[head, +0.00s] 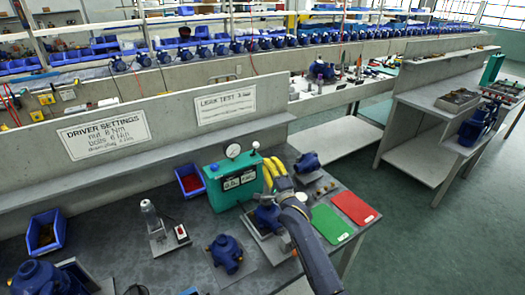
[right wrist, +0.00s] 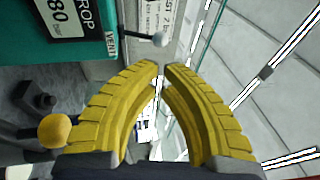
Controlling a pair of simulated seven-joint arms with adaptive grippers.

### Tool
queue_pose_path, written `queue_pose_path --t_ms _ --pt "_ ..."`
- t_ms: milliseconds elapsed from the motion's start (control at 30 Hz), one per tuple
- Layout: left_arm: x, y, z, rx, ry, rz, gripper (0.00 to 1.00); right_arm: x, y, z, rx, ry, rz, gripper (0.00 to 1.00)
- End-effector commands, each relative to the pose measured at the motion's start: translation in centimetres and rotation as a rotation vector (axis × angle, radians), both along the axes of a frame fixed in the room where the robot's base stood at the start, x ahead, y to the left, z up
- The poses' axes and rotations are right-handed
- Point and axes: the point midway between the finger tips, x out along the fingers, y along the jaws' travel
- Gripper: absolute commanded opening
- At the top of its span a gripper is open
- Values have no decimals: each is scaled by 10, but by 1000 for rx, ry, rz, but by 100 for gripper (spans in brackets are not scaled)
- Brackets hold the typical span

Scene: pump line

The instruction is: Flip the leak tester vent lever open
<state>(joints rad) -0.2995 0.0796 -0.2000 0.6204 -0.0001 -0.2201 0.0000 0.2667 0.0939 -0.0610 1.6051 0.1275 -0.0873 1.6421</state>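The leak tester (head: 232,182) is a teal box with a round gauge on top, standing on the bench in the head view. The right wrist view shows its teal side (right wrist: 85,55) close up, with a VENT label. The vent lever (right wrist: 160,40) has a pale ball on a thin stem, sticking out beside that label. My right gripper (head: 272,170) is beside the tester's right side. In the right wrist view its yellow fingertips (right wrist: 162,66) nearly meet with nothing between them, just below the lever ball and apparently apart from it. My left gripper is not in view.
A yellow ball knob (right wrist: 55,130) is near the finger base in the right wrist view. A blue pump (head: 268,217) sits in a fixture beneath my right arm. Green (head: 331,223) and red (head: 355,207) mats lie to the right. Another blue pump (head: 226,253) stands in front.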

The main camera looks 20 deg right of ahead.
Motion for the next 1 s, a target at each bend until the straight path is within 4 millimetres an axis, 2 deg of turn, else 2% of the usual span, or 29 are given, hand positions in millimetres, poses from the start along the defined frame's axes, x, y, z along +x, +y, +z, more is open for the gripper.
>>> queue_pose_path --t_ms 200,433,700,1000 --pt "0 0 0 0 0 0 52 36 2 8 -1 0 0 0" --pt "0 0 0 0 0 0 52 60 4 14 -1 0 0 0" --pt "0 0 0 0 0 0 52 71 5 16 -1 1 0 0" --pt "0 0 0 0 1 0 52 72 5 16 -1 1 0 0"
